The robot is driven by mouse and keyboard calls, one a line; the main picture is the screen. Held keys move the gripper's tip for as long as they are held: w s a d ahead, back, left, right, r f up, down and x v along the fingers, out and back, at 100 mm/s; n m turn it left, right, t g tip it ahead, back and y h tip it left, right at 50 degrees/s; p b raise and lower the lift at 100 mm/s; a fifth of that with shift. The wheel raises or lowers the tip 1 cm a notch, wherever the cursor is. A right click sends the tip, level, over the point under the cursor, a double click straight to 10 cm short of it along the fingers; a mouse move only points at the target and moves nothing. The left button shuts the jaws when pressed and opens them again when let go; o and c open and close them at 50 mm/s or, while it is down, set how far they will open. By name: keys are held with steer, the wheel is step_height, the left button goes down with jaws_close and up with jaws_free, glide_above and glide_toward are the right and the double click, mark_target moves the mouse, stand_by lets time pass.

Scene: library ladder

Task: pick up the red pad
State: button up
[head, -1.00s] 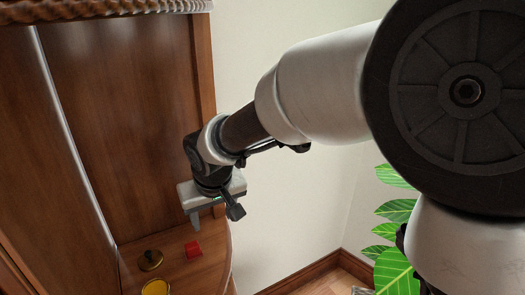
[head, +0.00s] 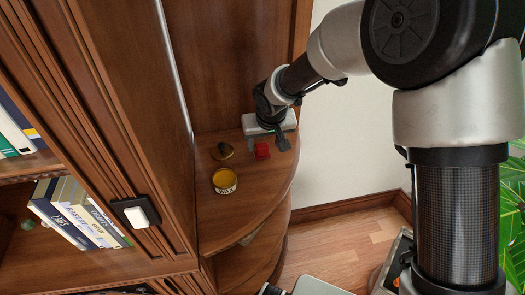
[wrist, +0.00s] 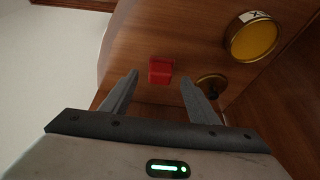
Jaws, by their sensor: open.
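The red pad (head: 262,151) is a small red block lying on the rounded wooden shelf (head: 240,205). In the wrist view the red pad (wrist: 161,71) lies ahead of my gripper (wrist: 158,82), between the lines of the two fingers and apart from them. My gripper also shows in the head view (head: 268,143), low over the back of the shelf, just behind the pad. Its fingers are spread and nothing is between them.
A brass knob-like piece (head: 222,151) stands left of the pad, close to one finger in the wrist view. A round yellow tin (head: 224,181) stands nearer the front. A tall cabinet side (head: 165,120) bounds the left, and a pale wall (head: 350,130) the right.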

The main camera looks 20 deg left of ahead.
mark_target(262, 145)
steer(key=x, duration=0.5)
steer(key=shift+w+a+r, duration=0.25)
steer(key=shift+w+a, duration=0.05)
steer(key=shift+w, duration=0.05)
steer(key=c, duration=1)
steer(key=shift+r, duration=0.1)
step_height(262, 145, up, 10)
steer(key=shift+f+p, duration=0.1)
steer(key=shift+p, duration=0.2)
